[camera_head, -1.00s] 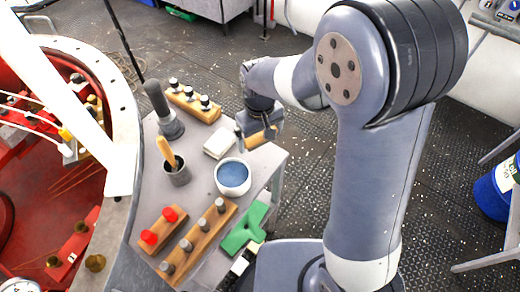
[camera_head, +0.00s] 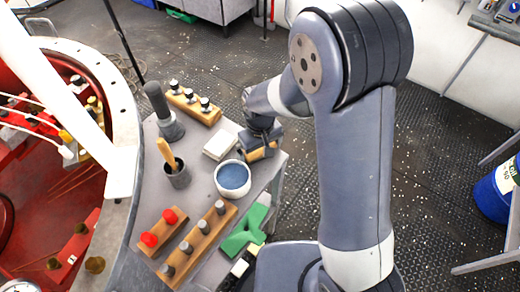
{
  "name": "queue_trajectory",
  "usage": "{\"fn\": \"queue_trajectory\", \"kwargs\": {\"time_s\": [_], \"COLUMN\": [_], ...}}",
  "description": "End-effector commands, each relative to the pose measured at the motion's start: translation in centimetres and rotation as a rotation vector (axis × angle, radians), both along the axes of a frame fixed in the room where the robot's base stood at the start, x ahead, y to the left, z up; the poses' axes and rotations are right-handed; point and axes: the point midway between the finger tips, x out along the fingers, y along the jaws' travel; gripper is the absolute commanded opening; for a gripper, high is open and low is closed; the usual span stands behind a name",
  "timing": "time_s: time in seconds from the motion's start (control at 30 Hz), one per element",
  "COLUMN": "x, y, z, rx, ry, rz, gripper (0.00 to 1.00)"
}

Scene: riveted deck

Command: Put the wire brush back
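My gripper (camera_head: 262,144) is over the right edge of the small grey bench (camera_head: 205,192), to the right of the white block and the bowl. It is shut on a tan wooden piece that looks like the wire brush (camera_head: 260,153), held roughly level. The bristles cannot be made out, and the gripper hides part of it. A dark grey cup (camera_head: 179,177) on the bench holds a light wooden handle (camera_head: 166,152) leaning to the left.
A white bowl (camera_head: 233,194) with blue contents and a white block (camera_head: 219,146) are close to my gripper. Wooden racks with metal pegs (camera_head: 199,240) and red knobs (camera_head: 160,232) stand in front. A dark upright tool (camera_head: 165,112) stands at the back left. A green piece (camera_head: 246,231) lies front right.

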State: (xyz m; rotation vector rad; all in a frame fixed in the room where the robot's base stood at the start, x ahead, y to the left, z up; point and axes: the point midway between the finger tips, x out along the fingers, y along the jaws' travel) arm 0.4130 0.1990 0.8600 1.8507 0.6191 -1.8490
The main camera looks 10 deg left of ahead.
Motion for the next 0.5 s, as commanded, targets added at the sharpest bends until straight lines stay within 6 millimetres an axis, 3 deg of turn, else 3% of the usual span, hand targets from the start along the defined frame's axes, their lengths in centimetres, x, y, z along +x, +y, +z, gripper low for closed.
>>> {"fn": "queue_trajectory", "kwargs": {"time_s": [0.3,0.5], "x": [0.0,0.1], "y": [0.0,0.1], "z": [0.7,4.2], "rx": [0.001,0.003], "ry": [-0.001,-0.005], "rz": [0.000,0.000], "gripper": [1.00,1.00]}}
